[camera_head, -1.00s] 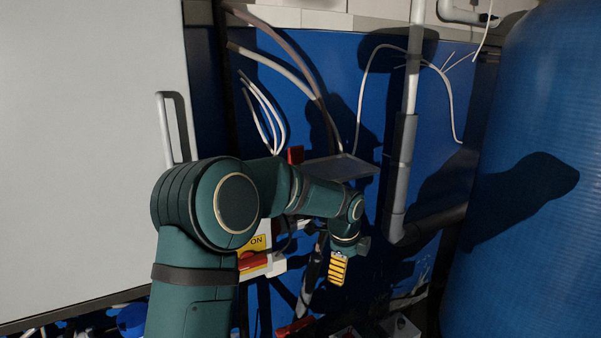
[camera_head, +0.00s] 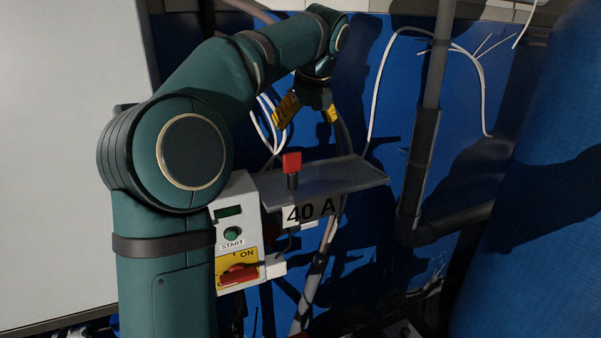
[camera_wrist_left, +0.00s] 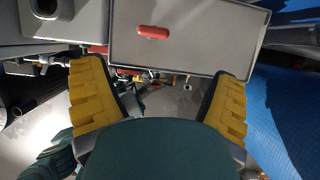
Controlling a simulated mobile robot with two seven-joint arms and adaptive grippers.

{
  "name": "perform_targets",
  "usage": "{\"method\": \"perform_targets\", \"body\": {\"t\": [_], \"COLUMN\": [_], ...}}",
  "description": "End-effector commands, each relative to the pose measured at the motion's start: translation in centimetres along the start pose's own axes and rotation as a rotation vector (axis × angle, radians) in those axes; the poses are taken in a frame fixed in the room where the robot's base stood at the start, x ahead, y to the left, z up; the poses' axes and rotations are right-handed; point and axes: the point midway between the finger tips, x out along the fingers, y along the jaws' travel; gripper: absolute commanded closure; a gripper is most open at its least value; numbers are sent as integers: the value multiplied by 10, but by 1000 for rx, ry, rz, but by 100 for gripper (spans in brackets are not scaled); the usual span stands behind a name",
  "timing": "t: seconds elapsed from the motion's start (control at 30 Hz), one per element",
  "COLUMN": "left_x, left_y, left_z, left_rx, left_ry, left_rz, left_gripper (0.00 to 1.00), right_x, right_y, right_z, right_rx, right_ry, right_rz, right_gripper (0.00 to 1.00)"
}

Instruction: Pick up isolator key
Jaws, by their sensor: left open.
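The isolator key, with a red square head and a dark stem, stands upright on a small grey shelf (camera_head: 350,178) labelled "40 A". Its red head (camera_head: 292,162) shows clear of my arm in the head view. In the left wrist view the key appears as a red oblong (camera_wrist_left: 153,32) on the grey shelf top (camera_wrist_left: 200,50). My left gripper (camera_head: 307,120) is open and empty, with its yellow fingers spread above the shelf and the key. In the left wrist view the key lies beyond the open fingers (camera_wrist_left: 160,75). My right gripper is not in view.
A control box (camera_head: 231,228) with a green START button and a red ON switch (camera_head: 238,274) stands left of the shelf. A grey vertical pipe (camera_head: 421,155) and a large blue tank (camera_head: 540,200) are to the right. White cables (camera_head: 378,85) hang behind.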

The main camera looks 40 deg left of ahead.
Motion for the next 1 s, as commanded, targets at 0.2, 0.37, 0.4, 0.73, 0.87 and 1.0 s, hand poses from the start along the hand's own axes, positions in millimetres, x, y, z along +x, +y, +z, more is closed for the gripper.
{"method": "perform_targets", "body": {"t": [0.2, 0.37, 0.4, 0.73, 0.87, 1.0], "left_x": [45, 67, 71, 102, 119, 127], "left_y": [1, 0, 0, 6, 7, 7], "left_z": [-1, -1, -1, -1, -1, -1], "left_rx": [-1, 0, 0, -2, -1, -1], "left_ry": [2, 2, 2, 2, 2, 1], "left_rz": [4, 2, 2, 3, 3, 0], "left_gripper": [13, 13, 13, 13, 13, 13], "right_x": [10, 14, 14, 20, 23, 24], "right_y": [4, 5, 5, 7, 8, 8], "right_z": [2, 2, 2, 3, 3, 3], "right_rx": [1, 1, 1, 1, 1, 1], "right_ry": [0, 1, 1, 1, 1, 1], "right_rz": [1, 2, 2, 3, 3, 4], "right_gripper": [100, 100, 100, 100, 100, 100]}}
